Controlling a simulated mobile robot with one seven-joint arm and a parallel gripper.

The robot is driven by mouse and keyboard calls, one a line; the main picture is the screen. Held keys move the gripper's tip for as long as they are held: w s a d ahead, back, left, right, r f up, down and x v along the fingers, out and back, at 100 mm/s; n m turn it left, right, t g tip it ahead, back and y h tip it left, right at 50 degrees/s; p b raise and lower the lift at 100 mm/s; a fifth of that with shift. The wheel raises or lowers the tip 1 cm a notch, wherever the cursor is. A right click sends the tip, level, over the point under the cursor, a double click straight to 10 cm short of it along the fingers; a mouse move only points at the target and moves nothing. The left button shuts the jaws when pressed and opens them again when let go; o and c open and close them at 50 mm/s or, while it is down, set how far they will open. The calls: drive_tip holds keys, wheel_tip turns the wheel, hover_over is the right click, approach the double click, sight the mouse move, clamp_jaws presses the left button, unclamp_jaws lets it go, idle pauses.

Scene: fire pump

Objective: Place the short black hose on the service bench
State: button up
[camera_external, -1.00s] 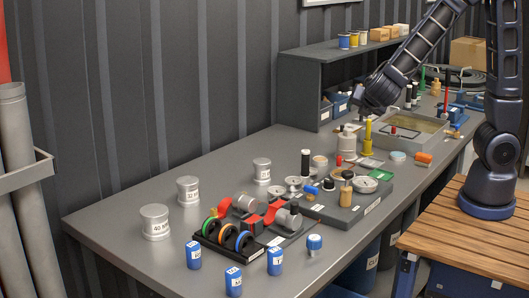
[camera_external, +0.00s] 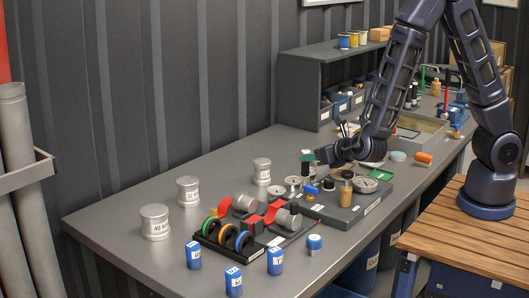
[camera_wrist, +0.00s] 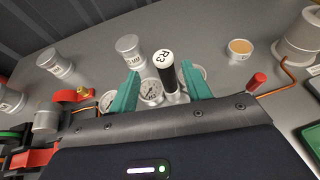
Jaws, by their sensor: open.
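A short black upright cylinder (camera_wrist: 169,83) with a white end marked R3 stands on the grey block; I take it for the short black hose, though its label does not name it. It also shows in the outside view (camera_external: 305,171), partly covered by a finger. My gripper (camera_wrist: 163,88) is open, with its teal fingers on either side of the cylinder; I cannot tell whether either touches it. In the outside view my gripper (camera_external: 309,157) reaches in low from the right. The grey service bench (camera_external: 130,213) has bare surface at its left and front.
Round gauges (camera_wrist: 151,91) stand close around the cylinder. Weight canisters (camera_external: 155,222) stand at the left. A pump assembly with coloured rings (camera_external: 245,240) and blue canisters (camera_external: 274,261) are at the front. A grey shelf (camera_external: 300,85) stands at the back.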

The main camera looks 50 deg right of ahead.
sight(305, 168)
drive_tip(key=shift+d+x, duration=0.15)
drive_tip(key=shift+x, duration=1.55)
drive_tip(key=shift+d+x, duration=0.15)
drive_tip(key=shift+x, duration=1.5)
drive_tip(key=shift+s+f, duration=0.1)
drive_tip(key=shift+f, duration=0.05)
clamp_jaws()
